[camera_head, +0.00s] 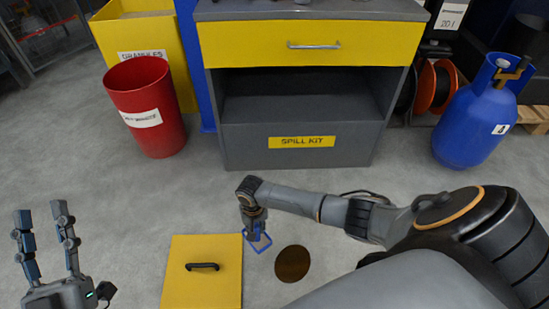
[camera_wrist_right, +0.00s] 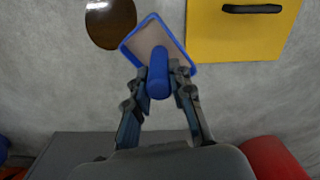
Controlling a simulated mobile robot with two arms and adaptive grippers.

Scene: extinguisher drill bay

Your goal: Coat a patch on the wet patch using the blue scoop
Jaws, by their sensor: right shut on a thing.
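The wet patch (camera_head: 292,263) is a dark brown round spot on the grey floor, and it also shows in the right wrist view (camera_wrist_right: 110,22). The blue scoop has a square blue rim (camera_head: 261,246) and a thick blue handle (camera_wrist_right: 158,75). Its inside looks greyish-tan; I cannot tell whether that is granules. My right gripper (camera_wrist_right: 158,85) is shut on the scoop's handle. The scoop is beside the wet patch, between it and the yellow panel, not over its middle. My left gripper (camera_head: 45,222) is open and empty at the lower left.
A yellow panel with a black handle (camera_head: 202,267) lies left of the patch. A grey spill kit cabinet (camera_head: 300,155) stands behind. A red bin (camera_head: 147,110), a yellow granules bin (camera_head: 160,40) and a blue cylinder (camera_head: 478,115) flank it.

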